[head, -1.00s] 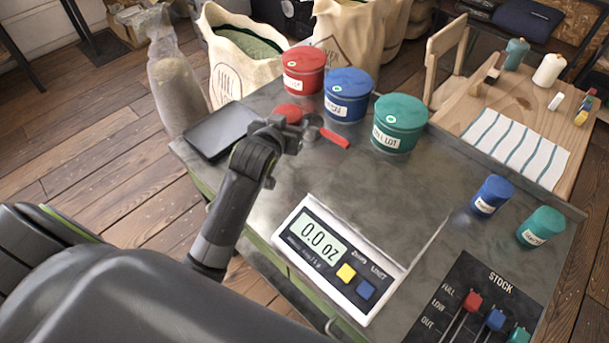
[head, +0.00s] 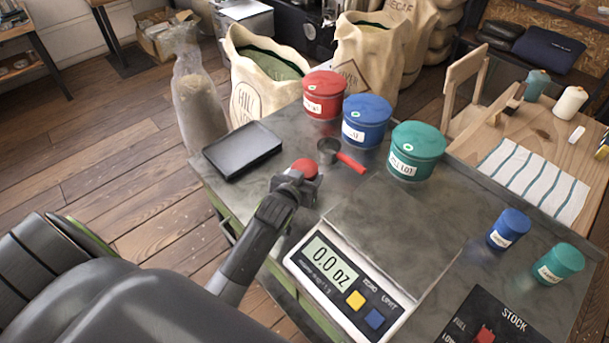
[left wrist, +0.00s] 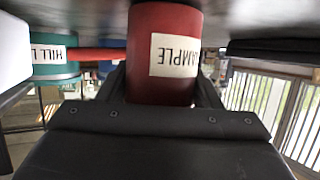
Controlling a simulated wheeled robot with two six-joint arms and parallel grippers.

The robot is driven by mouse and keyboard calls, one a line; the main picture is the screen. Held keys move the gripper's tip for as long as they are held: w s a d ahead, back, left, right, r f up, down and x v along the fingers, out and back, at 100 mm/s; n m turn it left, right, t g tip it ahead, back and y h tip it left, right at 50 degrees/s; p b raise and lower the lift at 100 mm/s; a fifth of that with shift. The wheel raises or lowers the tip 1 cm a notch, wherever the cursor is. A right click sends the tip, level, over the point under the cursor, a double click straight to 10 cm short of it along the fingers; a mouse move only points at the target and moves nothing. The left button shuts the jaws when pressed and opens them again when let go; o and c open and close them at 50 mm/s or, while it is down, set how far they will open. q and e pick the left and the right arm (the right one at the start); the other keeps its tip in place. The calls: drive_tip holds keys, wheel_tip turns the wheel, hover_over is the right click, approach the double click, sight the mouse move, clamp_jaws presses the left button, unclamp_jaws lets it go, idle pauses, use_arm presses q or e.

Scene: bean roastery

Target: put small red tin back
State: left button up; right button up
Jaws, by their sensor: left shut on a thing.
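The small red tin (head: 304,168) is held in my left gripper (head: 297,183), over the grey table between the black tray and the scale. Its red lid shows in the head view. In the left wrist view the tin (left wrist: 164,60) appears upside down between the fingers, with a white SAMPLE label. I cannot tell whether its base touches the table. The small blue tin (head: 508,229) and small green tin (head: 558,264) stand near the table's right edge. My right gripper is out of view.
A scale (head: 345,277) reading 0.0 oz is at the front. A red-handled scoop (head: 349,162) lies just beyond the gripper. Large red (head: 323,95), blue (head: 366,121) and green (head: 416,150) tins line the back. A black tray (head: 242,150) is left, a STOCK panel (head: 490,325) front right.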

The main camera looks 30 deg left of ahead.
use_arm(q)
drive_tip(key=shift+f, duration=0.15)
drive_tip(key=o, duration=1.2)
